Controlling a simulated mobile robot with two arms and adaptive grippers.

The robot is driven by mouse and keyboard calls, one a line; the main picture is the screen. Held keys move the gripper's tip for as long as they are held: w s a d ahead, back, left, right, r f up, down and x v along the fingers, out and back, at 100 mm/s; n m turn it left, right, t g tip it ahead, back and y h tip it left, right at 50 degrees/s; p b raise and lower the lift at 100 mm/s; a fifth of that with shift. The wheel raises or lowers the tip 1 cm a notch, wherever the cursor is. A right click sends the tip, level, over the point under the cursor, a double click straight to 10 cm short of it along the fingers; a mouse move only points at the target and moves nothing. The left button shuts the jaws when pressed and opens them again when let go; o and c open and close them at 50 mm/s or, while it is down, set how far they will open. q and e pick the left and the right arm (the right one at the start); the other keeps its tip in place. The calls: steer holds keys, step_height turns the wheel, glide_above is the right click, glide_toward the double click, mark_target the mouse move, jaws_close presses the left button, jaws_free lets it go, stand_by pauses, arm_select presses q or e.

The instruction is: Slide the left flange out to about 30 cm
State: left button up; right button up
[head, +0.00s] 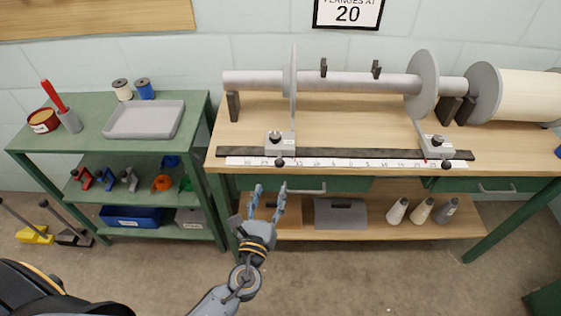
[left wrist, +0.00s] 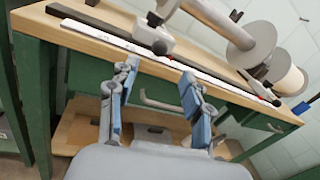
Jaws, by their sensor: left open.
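The left flange (head: 293,95) is a thin grey disc on the grey beam tube (head: 345,82), seen nearly edge-on. Its foot is a light grey clamp block (head: 280,143) with a dark knob (head: 279,162), seated on the black rail (head: 350,153) behind a white ruler (head: 330,163); its numbers are too small to read surely. The clamp block also shows in the left wrist view (left wrist: 153,36). My left gripper (head: 270,190) is open and empty, in front of and below the bench edge, apart from the knob. My right gripper is not in view.
The right flange (head: 422,85) stands on its own block (head: 436,146) near the rail's right end. Drawer handles (head: 298,190) jut from the bench front.

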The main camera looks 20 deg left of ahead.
mark_target(279, 162)
arm_select(q)
steer(key=w, duration=0.7)
steer(key=w+a+p, duration=0.1)
steer(key=w, duration=0.3)
steer(key=shift+w, duration=0.25)
steer(key=shift+c, duration=0.4)
jaws_close()
